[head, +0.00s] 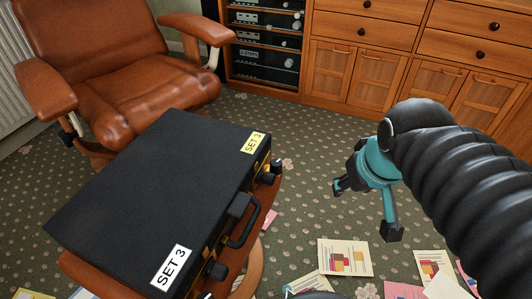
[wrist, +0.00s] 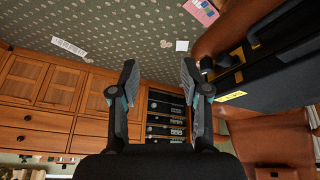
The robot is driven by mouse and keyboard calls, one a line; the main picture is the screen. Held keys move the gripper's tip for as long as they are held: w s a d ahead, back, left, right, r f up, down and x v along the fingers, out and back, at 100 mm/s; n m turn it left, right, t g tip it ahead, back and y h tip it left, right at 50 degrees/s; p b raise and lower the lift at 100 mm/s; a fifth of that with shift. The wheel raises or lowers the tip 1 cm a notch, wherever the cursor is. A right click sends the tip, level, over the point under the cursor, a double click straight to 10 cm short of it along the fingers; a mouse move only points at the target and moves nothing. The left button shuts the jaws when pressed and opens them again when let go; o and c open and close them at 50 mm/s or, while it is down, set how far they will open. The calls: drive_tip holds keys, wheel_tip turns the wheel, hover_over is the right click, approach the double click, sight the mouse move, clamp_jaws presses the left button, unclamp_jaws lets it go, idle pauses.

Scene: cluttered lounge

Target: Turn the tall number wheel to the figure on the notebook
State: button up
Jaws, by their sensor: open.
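I cannot tell whether either is the tall number wheel; no figures are legible there. The case also shows at the right of the wrist view (wrist: 270,75). No notebook can be made out for certain. My gripper (head: 364,210) is open and empty, in the air right of the case; its fingers frame the wrist view (wrist: 158,75).
A brown leather armchair (head: 135,85) stands behind the case. Wooden cabinets (head: 360,75) and a rack of black devices (head: 265,50) line the back. Papers (head: 345,257) litter the carpet at front right. Carpet between case and cabinets is mostly clear.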

drive_tip(key=w+a+r+n+g+p, duration=0.1)
drive_tip(key=w+a+r+n+p, duration=0.15)
drive_tip(key=w, duration=0.25)
drive_tip(key=w+a+r+n+g+p, duration=0.1)
drive_tip(key=w+a+n+g+p, duration=0.15)
drive_tip(key=w+a+n, duration=0.2)
drive_tip(key=n+g+p, duration=0.1)
drive_tip(key=n+p, duration=0.3)
drive_tip(key=n, duration=0.2)
approach(276, 163)
drive_tip(key=f, duration=0.5)
drive_tip(key=f+b, duration=0.1)
drive_tip(key=f, duration=0.4)
drive_tip(key=shift+w+a+f, duration=0.1)
drive_tip(key=shift+w, duration=0.15)
drive_tip(key=c, duration=0.9)
